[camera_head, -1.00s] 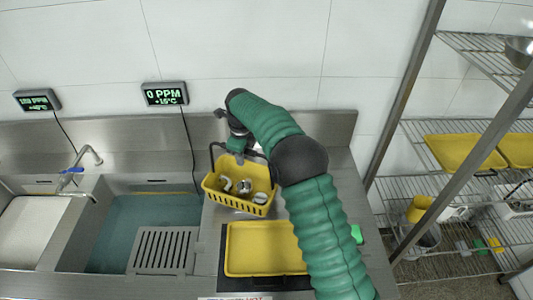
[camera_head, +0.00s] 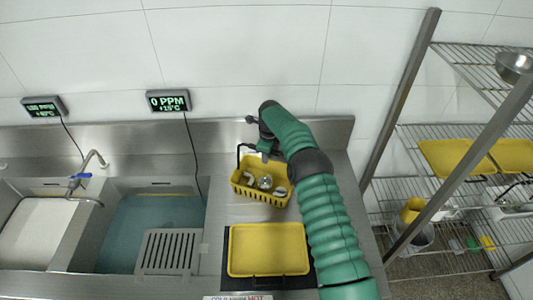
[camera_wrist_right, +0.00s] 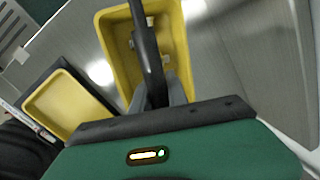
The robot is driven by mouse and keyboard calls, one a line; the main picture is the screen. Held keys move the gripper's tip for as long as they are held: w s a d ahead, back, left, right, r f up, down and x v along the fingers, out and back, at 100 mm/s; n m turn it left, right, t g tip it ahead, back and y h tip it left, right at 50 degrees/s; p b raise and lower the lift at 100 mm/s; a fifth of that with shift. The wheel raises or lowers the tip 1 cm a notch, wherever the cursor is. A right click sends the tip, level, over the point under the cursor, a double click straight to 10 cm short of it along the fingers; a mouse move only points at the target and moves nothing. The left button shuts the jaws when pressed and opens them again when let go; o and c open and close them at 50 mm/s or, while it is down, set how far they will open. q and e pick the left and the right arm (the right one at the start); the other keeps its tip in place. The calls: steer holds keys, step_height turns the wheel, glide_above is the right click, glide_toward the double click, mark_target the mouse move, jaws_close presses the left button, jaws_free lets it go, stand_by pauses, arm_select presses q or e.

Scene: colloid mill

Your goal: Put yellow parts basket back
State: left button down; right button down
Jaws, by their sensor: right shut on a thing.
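The yellow parts basket (camera_head: 262,182) is on or just above the steel counter, behind the yellow tray; I cannot tell whether it touches the counter. It holds several metal parts (camera_head: 265,182). It has a dark handle (camera_wrist_right: 146,50), seen in the right wrist view. My right gripper (camera_wrist_right: 157,97) is shut on this handle, above the basket (camera_wrist_right: 110,40). In the head view my right gripper (camera_head: 265,148) is at the back of the basket, partly hidden by my green arm. My left gripper is not in view.
A yellow tray (camera_head: 268,250) lies on a dark mat in front of the basket. Sinks with water (camera_head: 140,225) and a grate (camera_head: 168,250) lie left. A wire rack with yellow trays (camera_head: 455,158) stands right. Counter is clear left of the basket.

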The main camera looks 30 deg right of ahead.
steer(key=c, duration=1.3)
jaws_free()
steer(key=shift+s+a, duration=0.1)
steer(key=shift+a, duration=0.05)
step_height(320, 180, up, 12)
steer(key=s+b, duration=0.2)
steer(key=b, duration=0.1)
steer(key=s+a+f+n, duration=0.2)
steer(key=s+a+n, duration=0.9)
steer(key=a+n, duration=0.5)
steer(key=s+a+f+n, duration=0.2)
steer(key=s+n, duration=0.4)
steer(key=s, duration=0.3)
steer(key=s+a+f+n, duration=0.3)
steer(key=s+n, duration=0.3)
steer(key=s, duration=0.4)
steer(key=shift+a+n+t+y, duration=0.3)
steer(key=shift+a+n, duration=0.1)
steer(key=shift+a, duration=0.3)
